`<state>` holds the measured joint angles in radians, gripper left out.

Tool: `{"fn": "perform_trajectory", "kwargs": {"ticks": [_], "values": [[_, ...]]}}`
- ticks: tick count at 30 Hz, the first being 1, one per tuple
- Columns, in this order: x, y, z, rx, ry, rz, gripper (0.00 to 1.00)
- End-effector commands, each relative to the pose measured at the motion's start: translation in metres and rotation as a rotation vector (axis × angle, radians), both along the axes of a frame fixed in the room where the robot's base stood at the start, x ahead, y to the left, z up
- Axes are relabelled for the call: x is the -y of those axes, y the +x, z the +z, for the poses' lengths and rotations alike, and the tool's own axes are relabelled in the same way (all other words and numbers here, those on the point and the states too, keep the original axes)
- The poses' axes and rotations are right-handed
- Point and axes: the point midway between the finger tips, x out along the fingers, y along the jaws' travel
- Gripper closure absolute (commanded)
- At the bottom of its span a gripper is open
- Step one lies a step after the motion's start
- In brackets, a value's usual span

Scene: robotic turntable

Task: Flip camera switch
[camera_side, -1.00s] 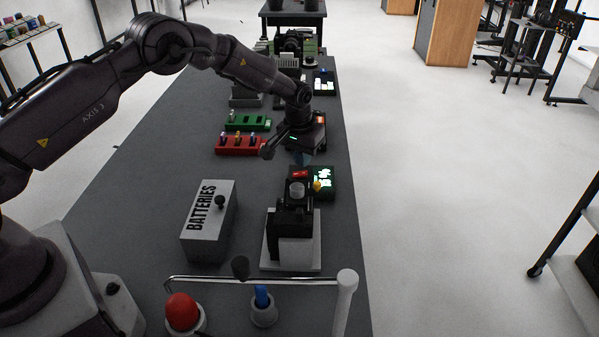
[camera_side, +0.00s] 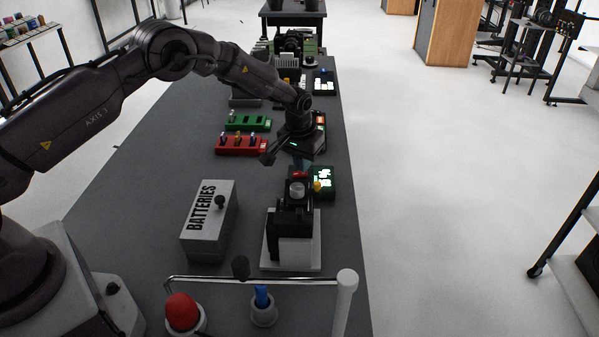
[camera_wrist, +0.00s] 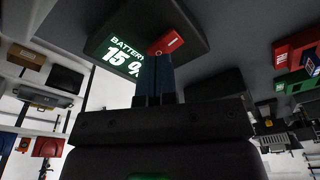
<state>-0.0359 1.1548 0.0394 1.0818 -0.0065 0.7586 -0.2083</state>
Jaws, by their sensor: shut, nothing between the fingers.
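The black camera (camera_side: 291,222) stands on a pale base near the front right of the table. Just behind it, in the side view, are a red switch (camera_side: 299,175), a yellow knob (camera_side: 317,186) and a lit screen (camera_side: 325,182). In the wrist view the screen (camera_wrist: 121,55) reads "BATTERY 15%", with the red switch (camera_wrist: 165,44) beside it. My gripper (camera_side: 301,164) is shut and empty, just above and behind the red switch. In the wrist view its blue-grey fingertips (camera_wrist: 155,58) overlap the switch's lower edge; I cannot tell whether they touch it.
A grey batteries box (camera_side: 210,222) stands left of the camera. Red (camera_side: 238,145) and green (camera_side: 248,122) battery holders lie left of my gripper. A red button (camera_side: 182,311), a blue switch (camera_side: 262,297) and a thin metal bar (camera_side: 215,280) are in front.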

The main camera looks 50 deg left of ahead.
Motion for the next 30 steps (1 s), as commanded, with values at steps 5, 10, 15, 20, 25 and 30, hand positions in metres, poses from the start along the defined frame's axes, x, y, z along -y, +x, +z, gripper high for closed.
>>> {"fn": "perform_trajectory", "kwargs": {"ticks": [5, 10, 15, 20, 25, 30], "values": [[0.000, 0.000, -0.003, 0.000, 0.000, 0.000, 1.00], [0.000, 0.000, -0.005, 0.000, 0.000, 0.000, 1.00], [0.000, 0.000, -0.008, 0.001, 0.000, 0.000, 1.00], [0.000, 0.000, -0.010, 0.000, 0.000, 0.000, 1.00], [0.000, 0.000, -0.013, 0.000, 0.000, 0.000, 1.00], [0.000, 0.000, -0.012, 0.000, 0.000, 0.000, 1.00]]}}
